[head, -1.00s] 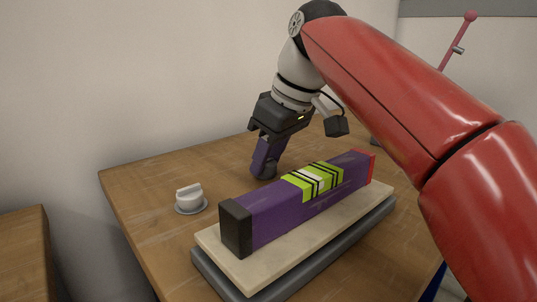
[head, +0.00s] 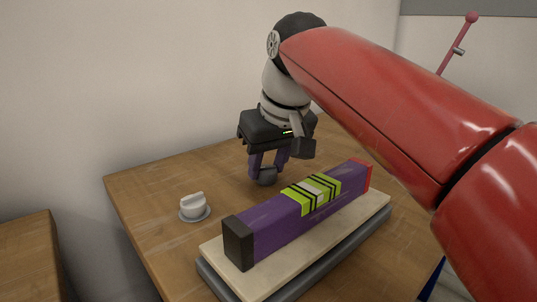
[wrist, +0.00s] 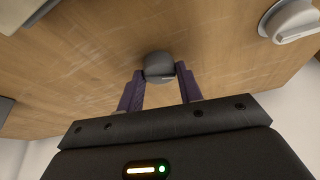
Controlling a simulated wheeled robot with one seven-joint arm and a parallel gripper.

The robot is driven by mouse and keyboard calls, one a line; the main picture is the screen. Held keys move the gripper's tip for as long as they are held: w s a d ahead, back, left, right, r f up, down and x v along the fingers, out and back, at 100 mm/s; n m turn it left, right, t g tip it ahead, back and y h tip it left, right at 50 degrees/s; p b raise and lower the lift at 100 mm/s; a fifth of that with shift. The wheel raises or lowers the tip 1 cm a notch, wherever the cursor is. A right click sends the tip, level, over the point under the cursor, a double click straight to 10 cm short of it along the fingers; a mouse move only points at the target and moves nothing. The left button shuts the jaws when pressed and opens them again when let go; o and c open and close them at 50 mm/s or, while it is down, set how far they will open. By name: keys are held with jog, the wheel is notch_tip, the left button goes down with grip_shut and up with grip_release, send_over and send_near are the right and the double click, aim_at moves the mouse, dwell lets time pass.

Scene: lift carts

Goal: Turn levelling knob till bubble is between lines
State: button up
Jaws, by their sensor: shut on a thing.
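A purple spirit level (head: 275,226) with a black near end and a red far end lies on a pale board. Its yellow-green vial (head: 314,195) has black lines, and a whitish bubble (head: 312,187) shows near its middle. It is too small to tell exactly how the bubble sits against the lines. A dark grey knob (head: 264,176) stands on the table behind the level. My gripper (head: 266,174) points down with its purple fingers shut on this knob. The wrist view shows the grey knob (wrist: 159,67) between the fingertips.
A white knob (head: 194,206) on a round grey base stands on the wooden table (head: 150,210) left of the level. The pale board (head: 345,234) rests on a grey base (head: 372,228). A pink-red lever (head: 458,45) rises at the back right. A wall stands behind the table.

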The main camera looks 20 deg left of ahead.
jog(key=shift+m+p, duration=0.3)
jog(key=shift+m, duration=0.3)
jog(key=o, duration=1)
jog(key=p+v, duration=0.1)
jog(key=v, duration=0.6)
jog(key=shift+s+r, duration=0.25)
jog(key=shift+r, duration=0.1)
